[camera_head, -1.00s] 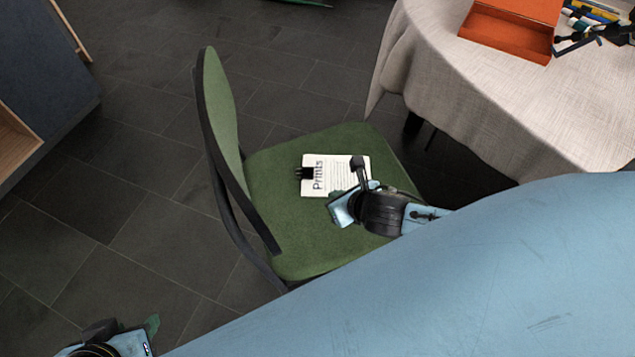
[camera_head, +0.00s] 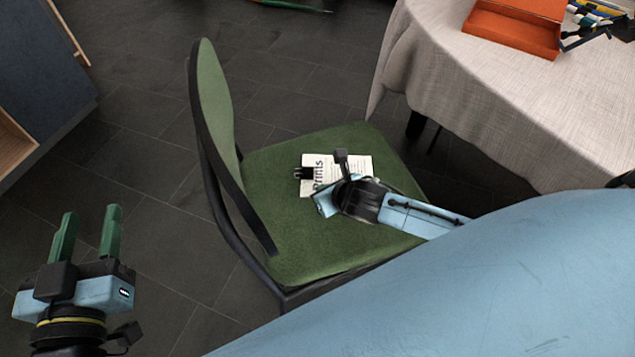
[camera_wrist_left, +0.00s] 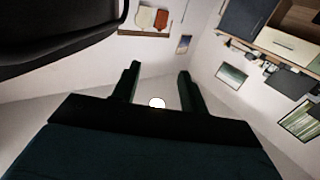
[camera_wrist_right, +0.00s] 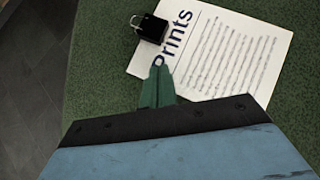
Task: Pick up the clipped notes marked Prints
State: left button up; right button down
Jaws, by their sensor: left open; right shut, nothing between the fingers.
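The clipped notes marked Prints (camera_head: 322,172) lie flat on the green chair seat (camera_head: 285,215), with a black binder clip (camera_head: 303,173) on their left edge. They also show in the right wrist view (camera_wrist_right: 225,60), with the clip (camera_wrist_right: 150,27) at the upper left. My right gripper (camera_wrist_right: 158,75) is shut and empty, its fingertips above the notes' lower left edge, close to the clip. In the head view my right arm covers the notes' lower right part. My left gripper (camera_head: 90,220) is open and empty over the floor, left of the chair.
The chair's green backrest (camera_head: 215,100) stands at the seat's left side. A table with a pale cloth (camera_head: 450,90) is at the upper right, with an orange box (camera_head: 510,30) and other items on it. A cabinet (camera_head: 40,75) is at the far left. The floor between is clear.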

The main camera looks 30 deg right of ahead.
aim_at(311, 180)
jog(key=shift+w+a+b, duration=0.1)
jog(key=shift+w+b, duration=0.45)
jog(key=shift+w, duration=0.65)
pick_arm(q)
notch_tip(311, 180, up, 7)
jog(key=s+t+h, duration=0.1)
jog(key=t, duration=0.3)
jog(key=shift+s+d+f+t+h, duration=0.2)
jog(key=shift+d+t+h, duration=0.1)
jog(key=shift+d, duration=0.1)
pick_arm(e)
jog(key=shift+w, duration=0.35)
